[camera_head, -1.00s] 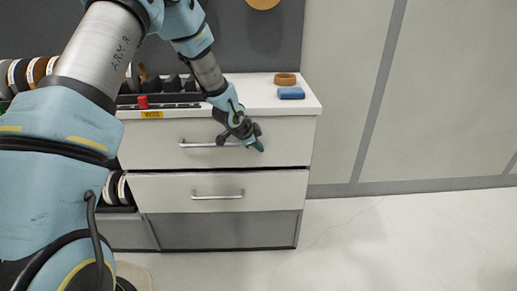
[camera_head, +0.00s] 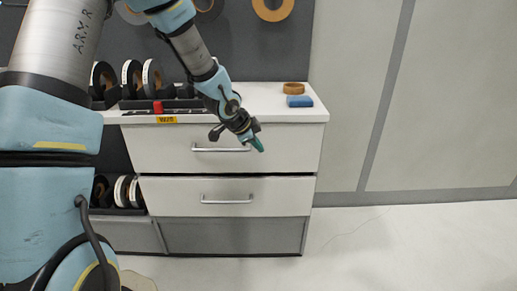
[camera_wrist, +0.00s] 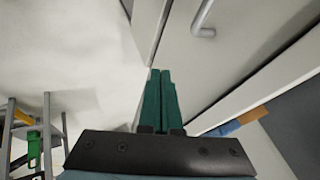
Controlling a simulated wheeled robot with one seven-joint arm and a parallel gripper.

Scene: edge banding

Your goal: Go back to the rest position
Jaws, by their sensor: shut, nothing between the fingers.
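My gripper (camera_head: 258,146) hangs in front of the upper drawer of the white cabinet, just right of the drawer's handle (camera_head: 221,150). In the wrist view its green fingers (camera_wrist: 161,98) lie side by side, shut and empty. A drawer handle (camera_wrist: 203,20) shows beyond them in that view, apart from the fingers. Both drawers look closed. My arm reaches in from the upper left in the head view.
The pale floor (camera_head: 420,250) at right is clear.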

